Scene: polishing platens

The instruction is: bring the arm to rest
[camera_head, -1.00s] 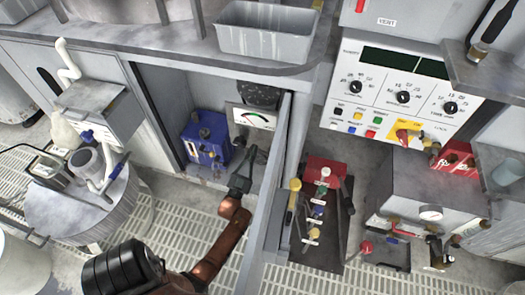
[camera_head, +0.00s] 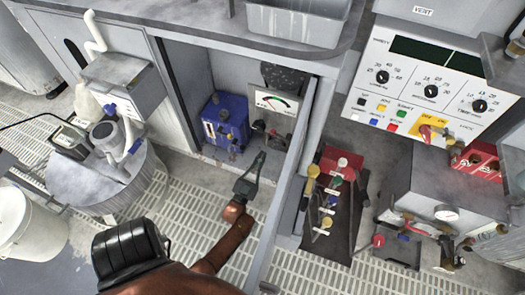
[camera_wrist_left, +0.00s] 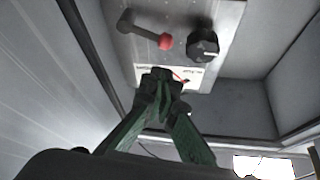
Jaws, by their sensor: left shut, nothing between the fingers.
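My left gripper (camera_head: 259,157) is shut and empty, in front of the open cabinet (camera_head: 180,85) below the meter panel. Its brown arm comes up from the bottom of the head view. In the left wrist view the green fingers (camera_wrist_left: 160,82) meet at their tips. They overlap the lower part of the meter panel (camera_wrist_left: 175,15) in that view; I cannot tell the gap. The panel bears a red-tipped lever (camera_wrist_left: 150,32) and a black knob (camera_wrist_left: 203,44). My right gripper is not in view.
The open cabinet door (camera_head: 288,170) stands close to the right of my left arm. A blue box (camera_head: 225,122) sits inside the cabinet. A red-and-black valve block (camera_head: 340,160) is right of the door. A round drum (camera_head: 110,185) stands at left; grated floor lies between.

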